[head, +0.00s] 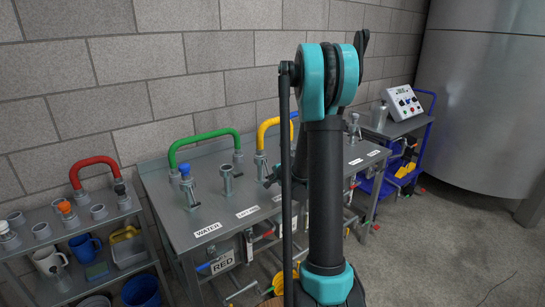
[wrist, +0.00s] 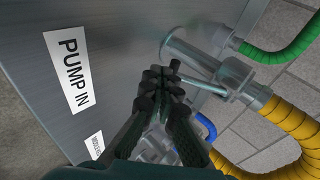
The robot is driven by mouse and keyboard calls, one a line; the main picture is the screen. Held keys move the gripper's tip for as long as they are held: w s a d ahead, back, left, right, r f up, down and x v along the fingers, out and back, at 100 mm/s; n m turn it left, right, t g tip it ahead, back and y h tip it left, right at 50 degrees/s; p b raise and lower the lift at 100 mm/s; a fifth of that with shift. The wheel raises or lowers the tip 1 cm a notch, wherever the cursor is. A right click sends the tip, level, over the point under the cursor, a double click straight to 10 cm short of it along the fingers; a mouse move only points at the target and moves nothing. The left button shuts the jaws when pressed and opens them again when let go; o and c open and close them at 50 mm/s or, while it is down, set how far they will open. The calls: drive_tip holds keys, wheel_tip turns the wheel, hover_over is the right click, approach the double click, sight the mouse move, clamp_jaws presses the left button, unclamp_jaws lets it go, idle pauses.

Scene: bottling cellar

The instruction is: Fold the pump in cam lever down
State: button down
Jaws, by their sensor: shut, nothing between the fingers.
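In the wrist view, the white PUMP IN label (wrist: 69,72) lies on the grey metal table top. Right of it is a metal pipe fitting (wrist: 192,54), with a coupling (wrist: 240,82) at its right where the yellow hose (wrist: 290,122) joins. A thin metal rod, seemingly the cam lever (wrist: 203,85), runs from the coupling leftward to beside my fingertips. My gripper (wrist: 163,77) is shut and empty, its fingertips close to the rod's end. I cannot tell whether they touch. In the head view my arm hides the gripper and most of this fitting.
The steel table (head: 160,190) carries several upright fittings and a green hose (head: 205,138). A shelf rack (head: 75,225) with cups stands at left. A blue cart (head: 430,115) with a control box (head: 404,101) and a big tank (head: 480,110) are at right.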

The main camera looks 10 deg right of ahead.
drive_tip(key=shift+w+a+f, duration=0.1)
drive_tip(key=shift+w+f, duration=0.1)
drive_tip(key=shift+f, duration=0.1)
idle(0.6)
drive_tip(key=shift+r, duration=0.8)
